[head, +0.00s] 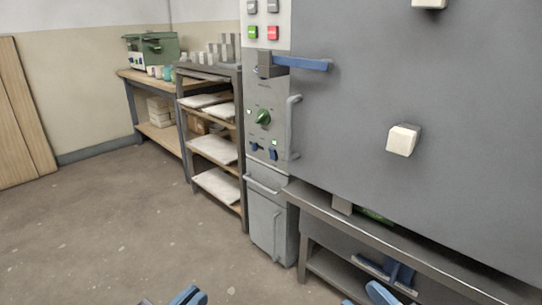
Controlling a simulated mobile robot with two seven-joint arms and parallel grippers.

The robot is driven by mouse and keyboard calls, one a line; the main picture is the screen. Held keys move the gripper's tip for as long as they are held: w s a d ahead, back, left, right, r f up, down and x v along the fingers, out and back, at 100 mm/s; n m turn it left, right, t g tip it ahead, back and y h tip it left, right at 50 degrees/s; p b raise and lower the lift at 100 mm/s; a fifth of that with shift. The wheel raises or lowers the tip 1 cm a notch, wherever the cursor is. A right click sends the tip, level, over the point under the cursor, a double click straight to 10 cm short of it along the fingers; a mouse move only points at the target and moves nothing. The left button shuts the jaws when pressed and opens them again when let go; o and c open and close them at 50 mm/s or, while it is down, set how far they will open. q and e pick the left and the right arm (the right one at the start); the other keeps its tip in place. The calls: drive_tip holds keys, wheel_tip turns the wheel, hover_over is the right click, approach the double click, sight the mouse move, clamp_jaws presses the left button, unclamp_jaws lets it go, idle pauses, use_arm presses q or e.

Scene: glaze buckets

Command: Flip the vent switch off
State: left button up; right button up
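A tall grey control panel (255,98) stands at the left edge of the big grey kiln-like cabinet. Low on it are two small blue switches, a left one (253,147) and a right one (272,154). I cannot read which is the vent switch or which way either is set. A green knob (263,117) sits above them. My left gripper (172,299) shows only as blue and dark tips at the bottom edge, far from the panel. My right gripper (366,296) is partly seen at the bottom, also away from the panel. I see nothing held in either.
A blue lever (300,63) and a vertical grey handle (293,127) stick out near the switches. A metal bench (400,250) juts out below the cabinet at right. A shelf rack (211,150) with white slabs stands left of the panel. The floor (110,230) at left is clear.

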use_arm(q)
drive_tip(key=r+n+p, duration=0.1)
drive_tip(key=r+p, duration=0.1)
drive_tip(key=p, duration=0.1)
drive_tip(key=s+r+n+p, duration=0.1)
drive_tip(key=r+p, duration=0.1)
drive_tip(key=p, duration=0.1)
drive_tip(key=s+d+r+n+t+p, duration=0.1)
drive_tip(key=r+p, duration=0.2)
drive_tip(key=shift+s+r+n+p, duration=0.1)
drive_tip(key=shift+s+n+p, duration=0.1)
drive_tip(key=shift+n+p, duration=0.15)
clamp_jaws()
drive_tip(key=shift+s+d+r+n+p, duration=0.1)
drive_tip(key=shift+s+r+n+p, duration=0.3)
drive_tip(key=shift+n+p, duration=0.4)
use_arm(e)
drive_tip(key=s+a+r+m+t, duration=0.1)
drive_tip(key=s+r+m, duration=0.2)
drive_tip(key=r+m, duration=0.2)
wheel_tip(320, 180, up, 3)
drive_tip(key=shift+s+a+f+h, duration=0.15)
drive_tip(key=shift+h, duration=0.25)
use_arm(q)
drive_tip(key=shift+w, duration=0.1)
use_arm(e)
drive_tip(key=shift+a, duration=0.1)
